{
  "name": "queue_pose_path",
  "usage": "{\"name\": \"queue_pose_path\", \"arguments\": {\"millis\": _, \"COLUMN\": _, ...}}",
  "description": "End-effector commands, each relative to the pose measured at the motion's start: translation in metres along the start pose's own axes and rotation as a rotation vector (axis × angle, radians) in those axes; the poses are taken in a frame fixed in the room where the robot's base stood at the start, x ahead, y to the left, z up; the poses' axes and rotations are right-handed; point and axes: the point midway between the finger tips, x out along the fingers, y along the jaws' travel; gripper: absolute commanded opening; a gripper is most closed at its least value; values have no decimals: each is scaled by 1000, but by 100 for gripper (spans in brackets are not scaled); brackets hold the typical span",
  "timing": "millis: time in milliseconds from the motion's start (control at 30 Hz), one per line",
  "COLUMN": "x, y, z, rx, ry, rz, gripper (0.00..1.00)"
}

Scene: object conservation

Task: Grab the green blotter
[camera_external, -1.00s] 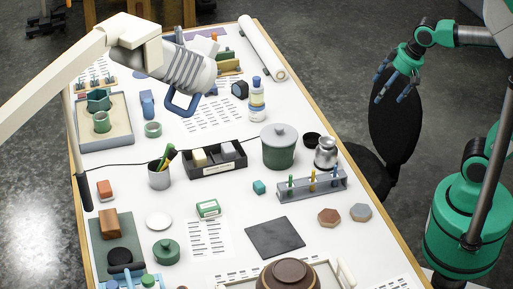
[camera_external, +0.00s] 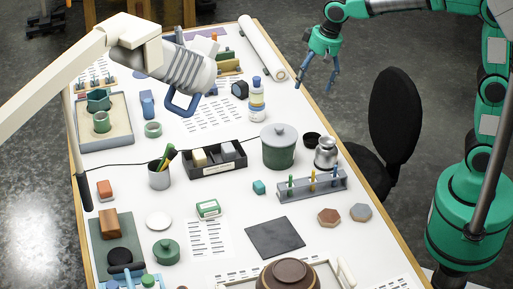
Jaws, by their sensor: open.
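I cannot tell for sure which thing is the green blotter. A small dark green item (camera_external: 222,56) stands at the far end of the table, beside a tan wooden piece (camera_external: 230,67) and partly hidden by the lamp head. My gripper (camera_external: 318,84) is open and empty, fingers pointing down. It is at the upper right, well right of that item, and appears over or just beyond the table's right edge. Its height is hard to tell.
A lamp head (camera_external: 168,62) overhangs the far left of the table. A white paper roll (camera_external: 262,47) lies along the far right edge. A bottle (camera_external: 257,100), a lidded green pot (camera_external: 279,150) and a test-tube rack (camera_external: 312,186) stand nearer. A black chair (camera_external: 393,120) is right of the table.

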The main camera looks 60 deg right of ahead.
Motion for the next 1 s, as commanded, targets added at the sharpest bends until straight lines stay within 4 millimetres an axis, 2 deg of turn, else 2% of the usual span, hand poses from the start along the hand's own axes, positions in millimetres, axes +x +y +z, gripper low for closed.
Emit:
{"name": "queue_pose_path", "arguments": {"millis": 200, "x": 26, "y": -45, "z": -30, "rx": 48, "ry": -34, "rz": 12, "gripper": 84}}
{"name": "queue_pose_path", "arguments": {"millis": 500, "x": 73, "y": -105, "z": -61, "rx": 118, "ry": -78, "rz": 35, "gripper": 84}}
{"name": "queue_pose_path", "arguments": {"millis": 700, "x": 109, "y": -144, "z": -74, "rx": 163, "ry": -104, "rz": 53, "gripper": 84}}
{"name": "queue_pose_path", "arguments": {"millis": 1000, "x": 172, "y": -201, "z": -84, "rx": 232, "ry": -139, "rz": 86, "gripper": 84}}
